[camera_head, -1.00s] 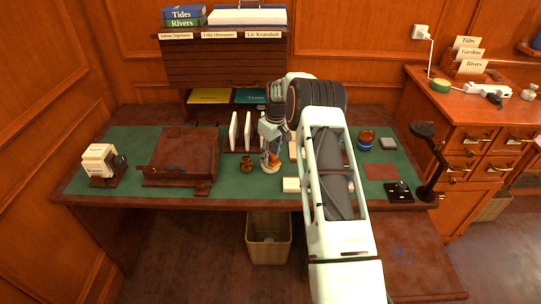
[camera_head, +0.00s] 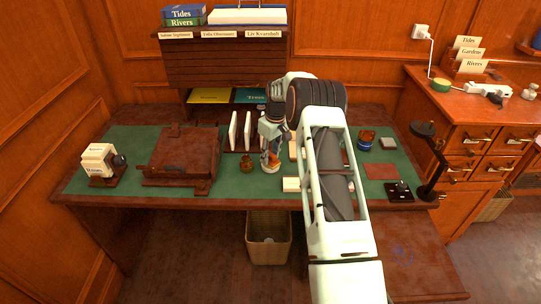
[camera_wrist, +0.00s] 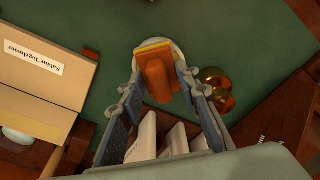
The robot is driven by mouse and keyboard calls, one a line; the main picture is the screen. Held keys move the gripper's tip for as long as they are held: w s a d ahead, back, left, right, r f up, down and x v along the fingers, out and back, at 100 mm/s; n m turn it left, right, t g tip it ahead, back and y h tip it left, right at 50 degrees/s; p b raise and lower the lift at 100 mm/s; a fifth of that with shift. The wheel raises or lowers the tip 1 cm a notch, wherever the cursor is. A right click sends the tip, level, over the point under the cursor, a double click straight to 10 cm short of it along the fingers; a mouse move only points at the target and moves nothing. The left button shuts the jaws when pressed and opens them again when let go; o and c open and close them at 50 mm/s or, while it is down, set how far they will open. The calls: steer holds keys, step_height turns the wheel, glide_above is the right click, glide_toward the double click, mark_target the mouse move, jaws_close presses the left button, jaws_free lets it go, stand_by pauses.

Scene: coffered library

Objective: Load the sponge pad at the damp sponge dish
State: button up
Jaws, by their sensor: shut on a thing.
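My gripper (camera_head: 270,148) points down over the green desk top, left of my forearm. In the wrist view its two blue-grey fingers (camera_wrist: 163,82) are closed on the sides of an orange block, which I take to be the sponge pad (camera_wrist: 158,80). A yellow-orange layer shows at its far edge. The pale round dish (camera_wrist: 178,48) lies directly beyond and under the pad, its rim partly hidden by it. In the head view the dish (camera_head: 270,170) sits beneath the gripper. I cannot tell whether the pad touches it.
A small brass pot (camera_head: 247,164) stands close left of the dish. Upright white panels in a rack (camera_head: 233,131) stand just behind. A brown box (camera_head: 181,155) lies farther left. A small pale block (camera_head: 291,184) lies to the right, near the front edge.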

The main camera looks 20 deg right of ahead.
stand_by(0.6)
steer(key=shift+r+p, duration=1.45)
steer(key=shift+r, duration=2)
